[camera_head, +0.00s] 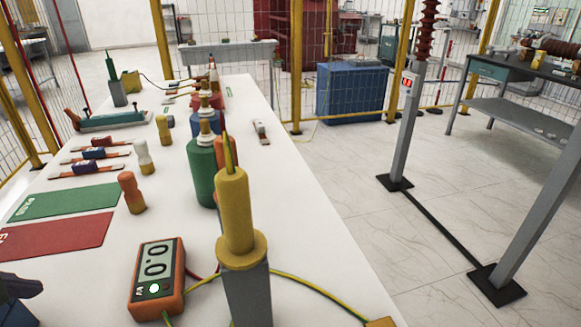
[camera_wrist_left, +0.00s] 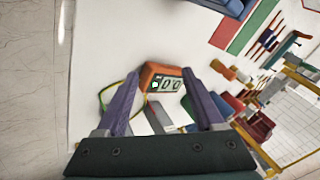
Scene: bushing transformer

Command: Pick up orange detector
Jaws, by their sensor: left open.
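The orange detector (camera_head: 157,279) is a boxy orange meter with a grey display reading 0.0. It stands on the white table near its front, left of a yellow probe (camera_head: 238,215) on a grey base. In the left wrist view the detector (camera_wrist_left: 148,76) appears beyond and between the fingertips of my left gripper (camera_wrist_left: 160,73). That gripper is open and empty, with its two purple fingers spread wide. In the head view only a dark part of my left gripper shows at the lower left edge, apart from the detector. My right gripper is not in view.
The white table (camera_head: 105,262) holds a red mat (camera_head: 55,237), a green mat (camera_head: 65,202), several small bottle-shaped pieces and a green cylinder (camera_head: 201,170). A yellow-green cable (camera_head: 315,288) runs near the detector. Bare table lies left of the detector.

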